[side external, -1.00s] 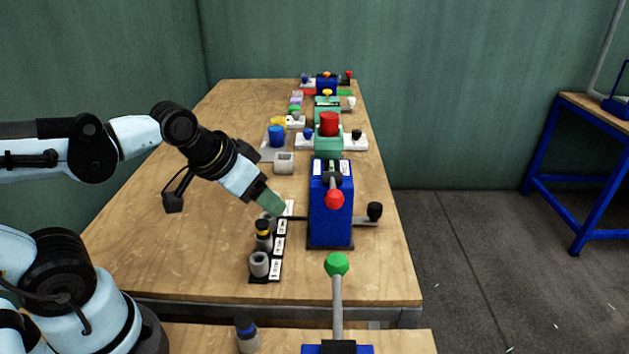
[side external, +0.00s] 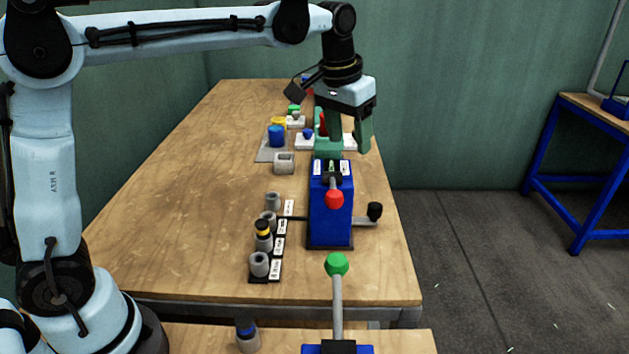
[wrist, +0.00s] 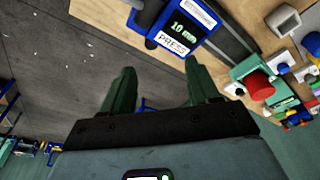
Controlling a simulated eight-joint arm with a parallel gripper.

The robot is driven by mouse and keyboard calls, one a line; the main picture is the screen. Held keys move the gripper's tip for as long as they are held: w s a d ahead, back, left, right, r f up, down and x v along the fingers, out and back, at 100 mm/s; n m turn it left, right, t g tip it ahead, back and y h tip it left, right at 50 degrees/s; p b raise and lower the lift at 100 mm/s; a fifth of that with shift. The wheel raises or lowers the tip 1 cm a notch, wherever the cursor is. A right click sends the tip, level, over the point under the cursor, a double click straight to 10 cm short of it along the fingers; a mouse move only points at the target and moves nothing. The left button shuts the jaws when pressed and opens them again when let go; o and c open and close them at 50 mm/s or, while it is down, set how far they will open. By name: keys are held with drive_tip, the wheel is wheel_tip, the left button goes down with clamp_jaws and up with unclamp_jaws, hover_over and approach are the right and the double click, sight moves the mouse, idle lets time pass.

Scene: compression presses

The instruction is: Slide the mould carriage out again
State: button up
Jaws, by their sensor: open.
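The blue press (side external: 331,222) stands near the table's right edge in the side external view. It has a red-knobbed lever (side external: 334,198) in front. A grey bar with a black knob (side external: 375,210) sticks out of its right side at low height; this looks like the carriage handle. I cannot make out the mould carriage itself, which seems hidden by the press body. My gripper (side external: 349,142) is open and empty, pointing down above and behind the press. In the wrist view, the press (wrist: 178,22) shows its "10 mm" display ahead of my open fingers (wrist: 162,85).
A rack with several grey cylinders (side external: 259,264) stands left of the press. A green press with a red cylinder (wrist: 258,85) stands behind it. A green-knobbed lever (side external: 337,264) rises in the foreground. The table's left half is clear.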

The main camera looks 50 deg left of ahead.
drive_tip(key=g, duration=0.2)
hover_over(375, 206)
wheel_tip(375, 206, down, 4)
wheel_tip(375, 206, down, 13)
drive_tip(key=shift+r, duration=0.1)
idle(0.3)
clamp_jaws()
